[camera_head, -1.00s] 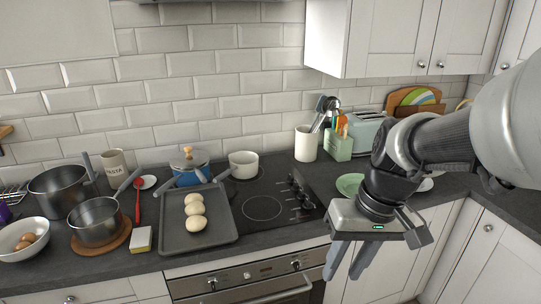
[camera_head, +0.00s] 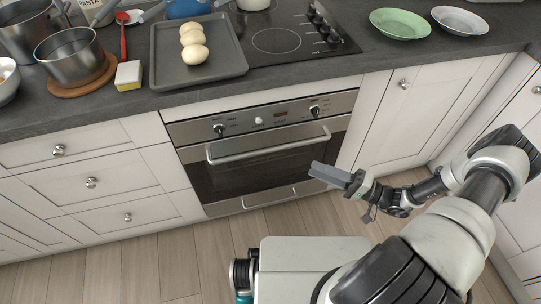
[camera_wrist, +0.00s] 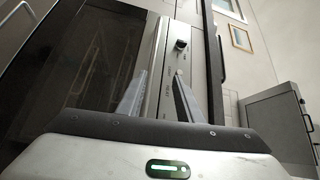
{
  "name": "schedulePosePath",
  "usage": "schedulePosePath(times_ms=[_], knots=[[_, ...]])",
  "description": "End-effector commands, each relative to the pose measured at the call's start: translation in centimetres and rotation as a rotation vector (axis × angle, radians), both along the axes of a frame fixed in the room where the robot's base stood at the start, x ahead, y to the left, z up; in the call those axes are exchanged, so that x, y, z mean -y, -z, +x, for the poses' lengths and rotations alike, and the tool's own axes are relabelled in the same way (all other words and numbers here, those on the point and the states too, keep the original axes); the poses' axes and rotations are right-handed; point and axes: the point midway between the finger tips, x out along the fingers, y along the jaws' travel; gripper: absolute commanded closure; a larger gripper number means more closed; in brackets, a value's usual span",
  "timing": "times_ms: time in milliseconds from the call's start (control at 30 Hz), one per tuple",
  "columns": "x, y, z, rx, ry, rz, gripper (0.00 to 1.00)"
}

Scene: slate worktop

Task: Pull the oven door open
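The oven (camera_head: 270,125) is built in under the worktop, and its dark glass door (camera_head: 245,176) is shut. A silver bar handle (camera_head: 268,147) runs across the top of the door. My gripper (camera_head: 318,171) is in front of the door's right side, below the handle's right end in the picture, and appears apart from it. In the wrist view my gripper (camera_wrist: 161,74) has its two fingers spread with nothing seen between them.
A dark tray (camera_head: 200,68) with three pale dough pieces sits on the worktop above the oven, beside the hob (camera_head: 276,40). White drawers (camera_head: 92,183) flank the oven left, a cupboard (camera_head: 405,110) right. The wooden floor (camera_head: 200,255) before the oven is clear.

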Motion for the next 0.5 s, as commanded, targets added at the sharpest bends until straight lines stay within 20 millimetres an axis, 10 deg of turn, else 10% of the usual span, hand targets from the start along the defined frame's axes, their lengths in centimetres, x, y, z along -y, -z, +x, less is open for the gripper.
schedulePosePath(times_ms=[500], knots=[[-4.5,2.1,2.5,0.035,0.101,0.055,0.67]])
